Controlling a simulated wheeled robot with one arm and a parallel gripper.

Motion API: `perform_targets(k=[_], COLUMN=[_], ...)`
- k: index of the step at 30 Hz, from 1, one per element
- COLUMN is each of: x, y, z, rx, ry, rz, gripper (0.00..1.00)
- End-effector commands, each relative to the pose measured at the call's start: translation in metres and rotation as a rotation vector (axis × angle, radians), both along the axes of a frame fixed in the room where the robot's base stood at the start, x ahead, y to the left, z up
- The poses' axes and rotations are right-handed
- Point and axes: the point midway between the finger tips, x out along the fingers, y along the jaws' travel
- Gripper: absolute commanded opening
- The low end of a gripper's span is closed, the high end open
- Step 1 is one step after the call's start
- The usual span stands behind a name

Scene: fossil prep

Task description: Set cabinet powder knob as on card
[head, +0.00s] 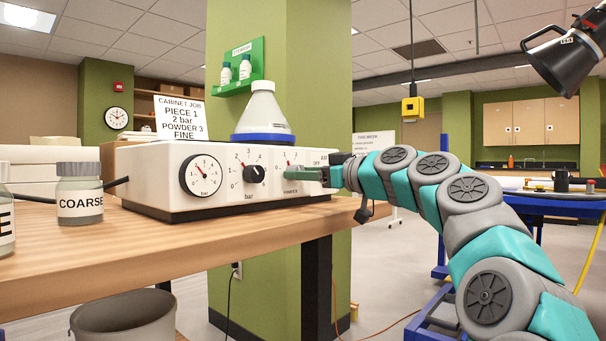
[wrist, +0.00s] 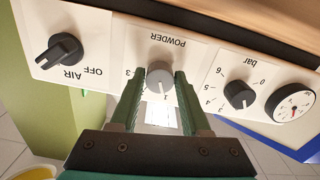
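The powder knob (wrist: 159,76) is a round grey knob on the white cabinet panel, under the upside-down word POWDER in the wrist view. A light mark on it points roughly down in that view, and a 3 is printed to its left. My gripper (wrist: 159,88) has one finger on each side of the knob, with narrow gaps showing, so it looks open around it. In the head view my gripper (head: 297,173) covers the knob at the panel front. The card (head: 181,117) on the cabinet (head: 150,175) reads CABINET JOB, PIECE 1, 2 bar, POWDER 3, FINE.
The black bar knob (wrist: 239,94) and a gauge (wrist: 292,104) are on one side of the powder knob, the black AIR knob (wrist: 65,50) on the other. A conical flask (head: 264,108) stands on the cabinet. A COARSE jar (head: 80,195) stands on the bench (head: 150,245).

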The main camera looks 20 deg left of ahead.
Motion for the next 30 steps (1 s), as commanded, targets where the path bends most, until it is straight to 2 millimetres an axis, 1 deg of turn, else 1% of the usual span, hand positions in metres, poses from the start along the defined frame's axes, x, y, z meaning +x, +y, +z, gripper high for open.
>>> perform_targets(k=[1, 9, 12, 23, 30], x=[0.0000, 0.0000, 0.0000, -0.0001, -0.0002], y=[0.0000, -0.0001, -0.0001, 0.0000, 0.0005], z=[-0.0001, 0.0000, -0.0001, 0.0002, 0.0006], rx=[0.000, 0.000, 0.000, 0.008, 0.052], ry=[0.000, 0.000, 0.000, 0.023, 0.130], rz=[0.000, 0.000, 0.000, 0.000, 0.001], gripper=[0.40, 0.09, 0.00, 0.00, 0.00])
